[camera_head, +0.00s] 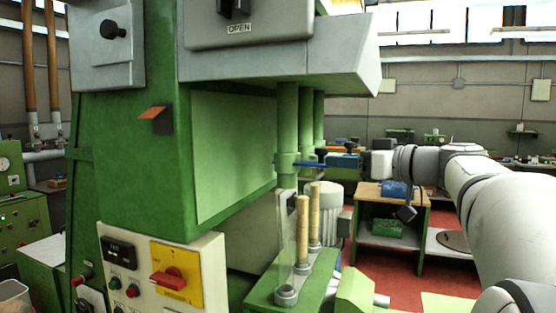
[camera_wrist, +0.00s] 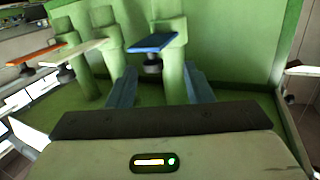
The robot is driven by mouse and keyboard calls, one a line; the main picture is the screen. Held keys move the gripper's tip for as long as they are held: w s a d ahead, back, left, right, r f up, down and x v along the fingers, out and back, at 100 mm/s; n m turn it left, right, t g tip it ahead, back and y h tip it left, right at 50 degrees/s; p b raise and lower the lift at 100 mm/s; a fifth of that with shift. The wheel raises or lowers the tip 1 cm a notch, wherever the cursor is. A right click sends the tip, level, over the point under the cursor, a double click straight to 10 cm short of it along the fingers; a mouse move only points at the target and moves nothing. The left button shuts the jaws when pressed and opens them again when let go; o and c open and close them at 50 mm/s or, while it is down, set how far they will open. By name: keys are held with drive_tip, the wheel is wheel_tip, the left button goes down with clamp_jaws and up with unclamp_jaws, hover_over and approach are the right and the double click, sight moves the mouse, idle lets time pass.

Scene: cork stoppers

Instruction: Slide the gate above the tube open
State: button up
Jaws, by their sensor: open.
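A blue gate plate (camera_head: 308,163) sticks out from a green pipe (camera_head: 288,125), with a dark knob (camera_head: 322,152) near its outer end. A clear upright tube (camera_head: 286,235) stands below it. In the wrist view the blue gate (camera_wrist: 152,42) lies ahead of my gripper, roughly between the lines of its two fingers, with its dark knob (camera_wrist: 152,63) facing me. My gripper (camera_wrist: 161,85) is open and empty, its fingers apart and not visibly touching the knob. In the head view my gripper (camera_head: 345,161) is right of the gate and partly hard to make out.
An orange gate (camera_wrist: 35,54) and a cream gate (camera_wrist: 75,52) stick out from neighbouring pipes at left in the wrist view. Two cork-coloured columns (camera_head: 303,230) stand beside the clear tube. A grey hood (camera_head: 300,60) overhangs the pipes. A workbench (camera_head: 393,200) stands behind.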

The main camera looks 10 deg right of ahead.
sight(326, 149)
drive_tip(key=shift+t, duration=0.4)
drive_tip(key=w+a+p, duration=0.1)
drive_tip(key=w, duration=0.1)
drive_tip(key=w+r+p, duration=0.1)
drive_tip(key=w+a+r, duration=0.1)
drive_tip(key=w, duration=0.1)
drive_tip(key=shift+w+a+p, duration=0.3)
drive_tip(key=shift+a+p, duration=0.05)
drive_tip(key=shift+p, duration=0.05)
drive_tip(key=shift+w+a+f, duration=0.15)
drive_tip(key=shift+w+a, duration=0.2)
drive_tip(key=shift+w, duration=0.1)
clamp_jaws()
